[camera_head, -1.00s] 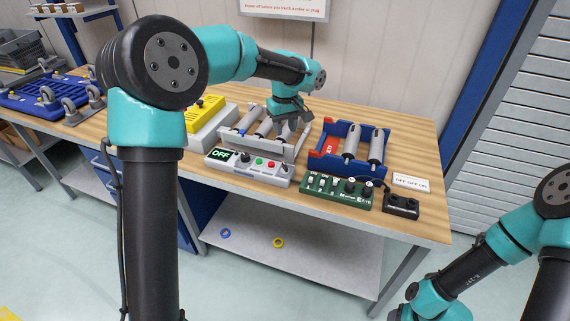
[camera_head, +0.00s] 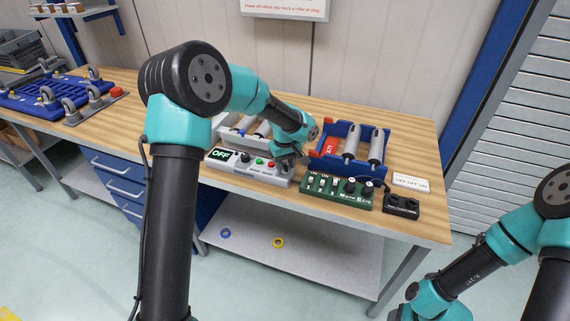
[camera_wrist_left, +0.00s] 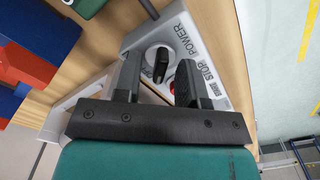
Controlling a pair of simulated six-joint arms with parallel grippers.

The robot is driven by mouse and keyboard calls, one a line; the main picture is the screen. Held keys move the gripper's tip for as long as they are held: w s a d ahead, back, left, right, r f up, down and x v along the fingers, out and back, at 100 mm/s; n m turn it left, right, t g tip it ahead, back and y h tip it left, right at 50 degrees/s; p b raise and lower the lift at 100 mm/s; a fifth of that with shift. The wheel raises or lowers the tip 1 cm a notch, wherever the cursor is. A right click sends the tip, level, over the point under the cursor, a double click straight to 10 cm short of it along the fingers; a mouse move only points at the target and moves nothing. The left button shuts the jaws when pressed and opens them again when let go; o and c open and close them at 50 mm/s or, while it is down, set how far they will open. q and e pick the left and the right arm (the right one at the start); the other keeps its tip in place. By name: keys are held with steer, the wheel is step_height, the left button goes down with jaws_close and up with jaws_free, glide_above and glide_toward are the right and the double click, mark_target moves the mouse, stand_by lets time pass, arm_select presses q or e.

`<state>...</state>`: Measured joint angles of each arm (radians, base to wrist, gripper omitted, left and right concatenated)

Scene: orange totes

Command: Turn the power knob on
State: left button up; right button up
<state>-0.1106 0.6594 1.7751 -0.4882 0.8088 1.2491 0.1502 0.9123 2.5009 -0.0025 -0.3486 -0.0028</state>
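The grey control box (camera_head: 248,174) stands at the front of the bench; its display (camera_head: 221,155) reads OFF. The black power knob (camera_wrist_left: 161,66) sits on a round dial beside the printed word POWER in the left wrist view. My left gripper (camera_head: 290,163) is at the right end of the box. In the left wrist view my left gripper (camera_wrist_left: 161,82) is open, its fingers apart with the knob showing between them. I cannot tell whether they touch it. The red stop button (camera_wrist_left: 172,87) is partly hidden by a finger. My right gripper is not in view.
A green switch panel (camera_head: 336,190) and a black socket box (camera_head: 401,206) stand to the right. A blue roller frame (camera_head: 350,133) stands behind the panel. A small white sign (camera_head: 411,183) and a blue rack (camera_head: 45,96) with casters are also on the bench.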

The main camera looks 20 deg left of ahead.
arm_select(q)
steer(key=shift+f, duration=0.1)
steer(key=shift+c, duration=0.4)
jaws_close()
